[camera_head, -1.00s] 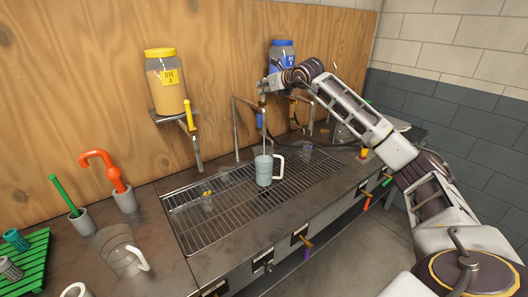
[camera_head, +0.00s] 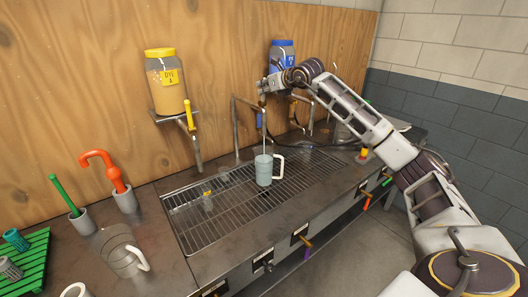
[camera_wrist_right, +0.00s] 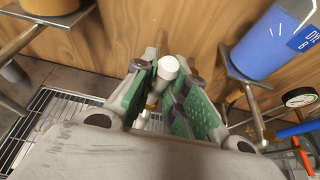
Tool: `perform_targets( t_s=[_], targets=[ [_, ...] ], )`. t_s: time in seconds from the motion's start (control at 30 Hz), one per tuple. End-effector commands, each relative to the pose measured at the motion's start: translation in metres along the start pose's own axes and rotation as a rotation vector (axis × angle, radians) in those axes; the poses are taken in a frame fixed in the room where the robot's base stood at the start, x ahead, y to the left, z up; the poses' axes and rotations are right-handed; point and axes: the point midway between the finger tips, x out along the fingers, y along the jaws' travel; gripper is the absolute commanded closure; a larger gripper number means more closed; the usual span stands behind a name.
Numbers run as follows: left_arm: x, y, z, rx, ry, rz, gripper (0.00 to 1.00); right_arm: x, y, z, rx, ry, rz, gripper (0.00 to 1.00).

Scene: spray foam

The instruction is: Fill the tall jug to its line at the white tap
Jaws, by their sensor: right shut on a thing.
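A pale grey-blue jug (camera_head: 264,171) with a white handle stands upright on the metal grate, below my right gripper (camera_head: 264,86). A thin pale vertical streak (camera_head: 264,135) runs from under the gripper down to the jug's mouth. In the right wrist view the green-padded fingers of my right gripper (camera_wrist_right: 163,100) are shut on a white tap handle (camera_wrist_right: 168,67). The gripper hides much of the tap in the head view. The jug's line and its fill level cannot be made out. My left gripper is not in view.
A clear jug (camera_head: 122,252) with a white handle stands on the left counter. A yellow-lidded dye jar (camera_head: 167,82) and a blue dye jar (camera_head: 281,55) sit on wall shelves. An orange hooked tool (camera_head: 105,170) and a green rack (camera_head: 25,265) stand left.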

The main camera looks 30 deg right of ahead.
Motion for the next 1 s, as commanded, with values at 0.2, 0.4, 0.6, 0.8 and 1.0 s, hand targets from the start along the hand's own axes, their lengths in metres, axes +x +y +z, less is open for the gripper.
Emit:
perform_targets(
  t_s=[0.2,0.4,0.6,0.8,1.0],
  targets=[
    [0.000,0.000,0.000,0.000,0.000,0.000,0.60,0.001,-0.001,-0.001,0.000,0.003,-0.001,0.99],
    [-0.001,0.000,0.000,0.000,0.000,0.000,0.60,0.001,-0.001,-0.001,0.000,0.004,-0.001,0.99],
    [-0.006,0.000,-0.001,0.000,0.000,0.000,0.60,0.006,-0.001,0.004,0.001,0.003,-0.001,0.98],
    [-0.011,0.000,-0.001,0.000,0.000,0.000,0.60,0.011,-0.001,0.008,-0.001,0.000,-0.002,0.80],
    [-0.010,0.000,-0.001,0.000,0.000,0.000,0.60,0.012,-0.001,0.007,0.000,0.001,-0.001,0.60]
  ],
)
